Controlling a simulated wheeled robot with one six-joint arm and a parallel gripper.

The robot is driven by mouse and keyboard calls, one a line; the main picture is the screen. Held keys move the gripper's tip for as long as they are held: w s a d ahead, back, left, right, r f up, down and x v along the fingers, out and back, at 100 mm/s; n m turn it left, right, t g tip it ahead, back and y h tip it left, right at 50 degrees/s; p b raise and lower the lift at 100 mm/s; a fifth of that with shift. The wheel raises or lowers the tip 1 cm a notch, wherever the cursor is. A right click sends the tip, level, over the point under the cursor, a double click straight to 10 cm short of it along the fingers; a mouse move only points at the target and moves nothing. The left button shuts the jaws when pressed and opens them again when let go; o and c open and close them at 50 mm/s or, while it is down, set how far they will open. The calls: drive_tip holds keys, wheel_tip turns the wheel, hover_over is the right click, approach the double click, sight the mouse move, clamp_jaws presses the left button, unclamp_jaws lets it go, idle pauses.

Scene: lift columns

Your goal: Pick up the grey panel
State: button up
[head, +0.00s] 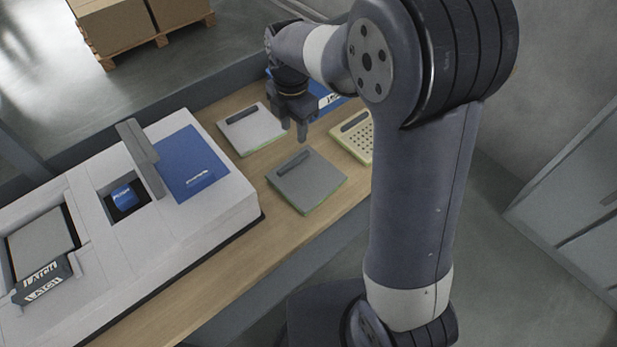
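The grey panel (318,186) lies flat on the wooden bench top, with a dark bar-shaped handle (294,162) along its upper left part. My gripper (293,128) points down above the bench, in the picture just above the grey panel and its handle. Its two fingers are apart with nothing seen between them. The exact height of the fingertips over the bench cannot be told. No part of the grey panel is hidden by my arm.
A whitish panel (262,131) lies left of the gripper, a cream perforated panel (353,143) right, and a blue panel (327,92) behind, partly hidden by my arm. A large white fixture (110,240) with raised parts stands on the bench (190,283) at left. Boxes on a pallet (160,35) stand beyond.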

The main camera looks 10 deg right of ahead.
hover_over(293, 161)
drive_tip(key=f, duration=0.5)
drive_tip(key=shift+w+d, duration=0.15)
drive_tip(key=shift+d, duration=0.15)
drive_tip(key=f, duration=0.1)
drive_tip(key=f+p, duration=0.1)
drive_tip(key=f, duration=0.2)
drive_tip(key=shift+s+a+f+p, duration=0.2)
drive_tip(key=shift+s+a+p, duration=0.05)
drive_tip(key=shift+p, duration=0.05)
drive_tip(key=shift+f, duration=0.75)
clamp_jaws()
